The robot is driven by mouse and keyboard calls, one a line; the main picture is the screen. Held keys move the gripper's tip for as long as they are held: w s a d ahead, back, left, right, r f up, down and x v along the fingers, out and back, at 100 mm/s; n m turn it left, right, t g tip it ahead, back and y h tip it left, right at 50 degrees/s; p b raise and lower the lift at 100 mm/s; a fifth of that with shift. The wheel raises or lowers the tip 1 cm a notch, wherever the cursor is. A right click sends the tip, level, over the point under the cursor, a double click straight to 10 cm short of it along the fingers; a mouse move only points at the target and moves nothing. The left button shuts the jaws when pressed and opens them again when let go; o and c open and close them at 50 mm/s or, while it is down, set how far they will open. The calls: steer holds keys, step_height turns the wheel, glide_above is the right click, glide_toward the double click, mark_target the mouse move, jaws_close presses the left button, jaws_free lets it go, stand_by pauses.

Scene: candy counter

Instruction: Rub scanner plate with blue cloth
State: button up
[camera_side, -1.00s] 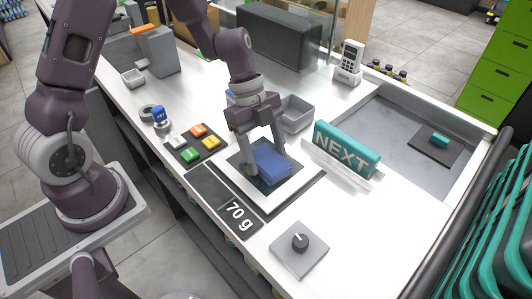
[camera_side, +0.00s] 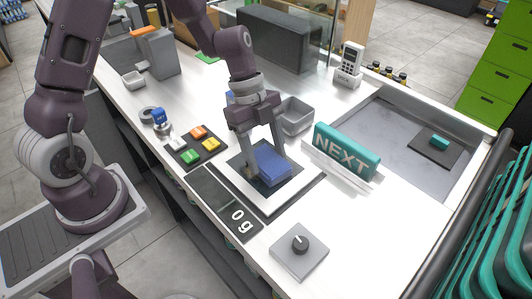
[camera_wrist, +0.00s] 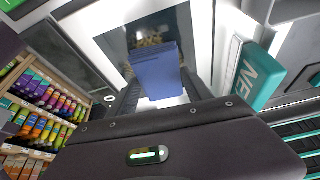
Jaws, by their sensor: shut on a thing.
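The blue cloth (camera_side: 273,164) is a folded pad held between the fingers of my gripper (camera_side: 266,168). It also shows in the wrist view (camera_wrist: 158,72), between the two fingertips. The scanner plate (camera_side: 271,203) is a dark glass square in a white frame, set in the counter right under the cloth. Its glass also shows in the wrist view (camera_wrist: 181,24), with brownish smudges partly hidden behind the cloth. I cannot tell whether the cloth touches the glass. The display (camera_side: 238,220) beside the plate reads 0 g.
A teal NEXT bar (camera_side: 346,151) stands right of the plate. A grey bin (camera_side: 295,120) is behind it, and a pad with coloured buttons (camera_side: 184,157) is to the left. A knob box (camera_side: 299,248) sits in front. The white counter at the front right is clear.

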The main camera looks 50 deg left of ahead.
steer(key=shift+f, duration=0.2)
stand_by(0.6)
steer(key=shift+s, duration=0.7)
steer(key=shift+w, duration=1.45)
steer(key=shift+s, duration=1.6)
steer(key=shift+w, duration=1.7)
steer(key=shift+r, duration=1.5)
